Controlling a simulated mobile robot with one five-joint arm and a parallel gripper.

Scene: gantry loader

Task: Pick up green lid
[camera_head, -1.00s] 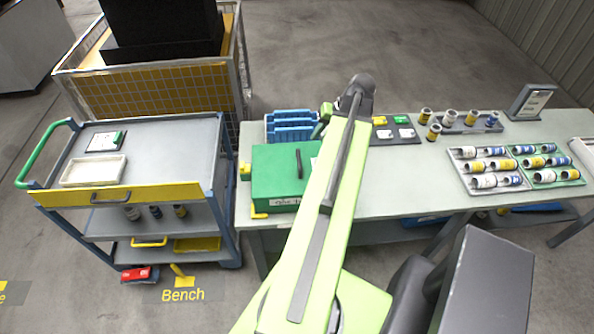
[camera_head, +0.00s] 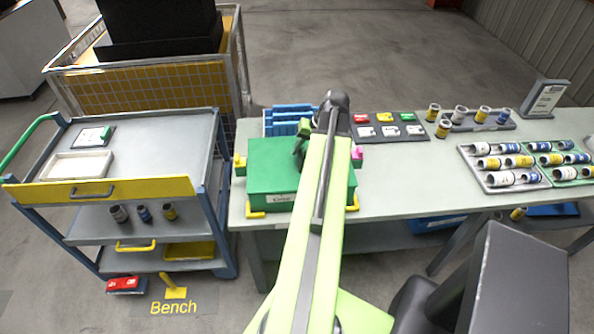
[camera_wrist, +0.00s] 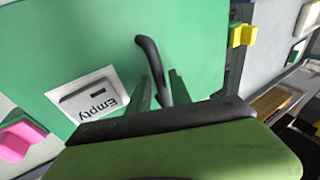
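The green lid (camera_head: 270,158) is a large flat box-like cover on the left end of the bench, with a dark handle on top. In the wrist view the lid (camera_wrist: 90,40) fills much of the picture, with its curved dark handle (camera_wrist: 148,52) near the middle. My gripper (camera_head: 302,140) is over the lid at the handle. In the wrist view my gripper's two fingers (camera_wrist: 161,78) are apart, with the lower part of the handle showing between them. I cannot tell whether they touch it. My arm hides part of the lid's right side in the head view.
A label reading "Empty" (camera_wrist: 90,100) lies by the handle. Yellow blocks (camera_wrist: 241,35) and a pink block (camera_wrist: 18,140) sit beside the lid. Blue racks (camera_head: 290,118) stand behind it. A dark tray (camera_head: 390,128) and bottle trays lie right; a cart (camera_head: 140,140) stands left.

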